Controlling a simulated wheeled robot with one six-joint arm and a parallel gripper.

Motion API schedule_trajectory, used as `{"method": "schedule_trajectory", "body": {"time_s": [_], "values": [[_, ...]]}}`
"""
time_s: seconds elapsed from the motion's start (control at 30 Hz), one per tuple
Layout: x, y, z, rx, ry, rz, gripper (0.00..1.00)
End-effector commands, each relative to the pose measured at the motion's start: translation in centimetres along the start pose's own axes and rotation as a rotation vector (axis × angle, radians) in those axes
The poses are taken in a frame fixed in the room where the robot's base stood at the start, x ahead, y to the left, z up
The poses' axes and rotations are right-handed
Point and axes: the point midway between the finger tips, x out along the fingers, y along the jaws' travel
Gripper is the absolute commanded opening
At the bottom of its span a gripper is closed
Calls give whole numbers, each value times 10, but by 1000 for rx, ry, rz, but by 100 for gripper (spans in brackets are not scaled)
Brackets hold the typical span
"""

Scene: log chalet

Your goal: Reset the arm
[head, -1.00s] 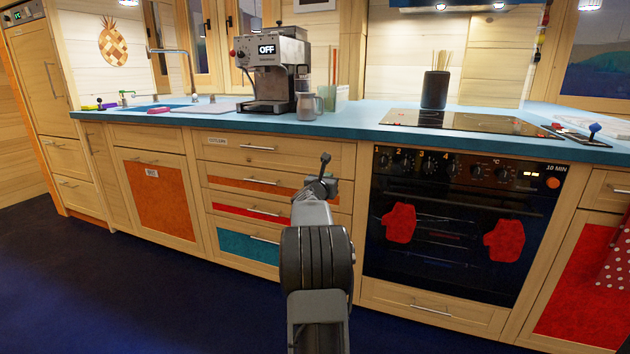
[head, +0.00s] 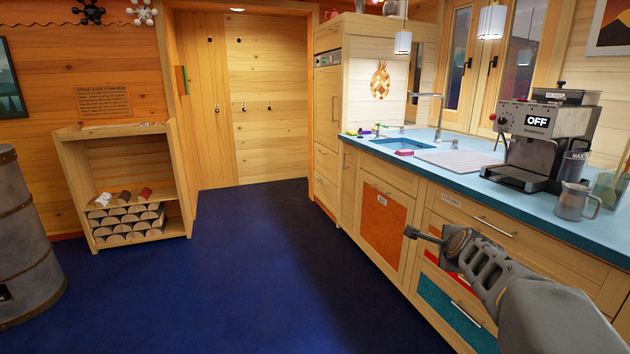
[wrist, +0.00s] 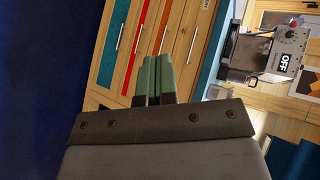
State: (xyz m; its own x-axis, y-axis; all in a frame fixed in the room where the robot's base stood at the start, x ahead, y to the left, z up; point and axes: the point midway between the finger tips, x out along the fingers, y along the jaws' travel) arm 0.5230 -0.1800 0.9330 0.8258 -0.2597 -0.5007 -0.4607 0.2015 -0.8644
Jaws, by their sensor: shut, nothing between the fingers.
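My gripper (head: 411,232) is at the end of my arm, which reaches in from the lower right of the head view. It points left, in front of the kitchen drawers and below the counter's edge. In the wrist view the green fingers (wrist: 158,79) lie close together, shut, with nothing between them. The drawer fronts (wrist: 163,35) show beyond them, tilted in that view. No object is held.
The blue counter (head: 515,200) runs along the right, close to my arm, with a coffee machine (head: 537,138) and metal jug (head: 575,201) on it. Open blue floor (head: 250,265) lies left. A log shelf (head: 187,190) and a grey barrel (head: 25,235) stand at far left.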

Motion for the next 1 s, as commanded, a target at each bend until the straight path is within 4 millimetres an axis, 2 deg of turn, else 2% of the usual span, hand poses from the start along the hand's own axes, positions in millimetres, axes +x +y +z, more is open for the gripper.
{"method": "schedule_trajectory", "body": {"time_s": [0.03,0.1,0.2,0.33,0.4,0.5,0.6,0.7,1.0], "values": [[-37,-19,28,-162,-61,57,0],[-73,-12,57,-408,-147,139,0],[-124,1,88,-749,-275,235,0],[-183,20,107,-1139,-437,326,0],[-210,29,111,-1314,-515,361,0],[-240,40,112,-1512,-609,398,0],[-260,48,110,-1652,-679,423,0],[-271,54,108,-1737,-723,437,0],[-274,56,107,-1758,-735,441,0]]}}
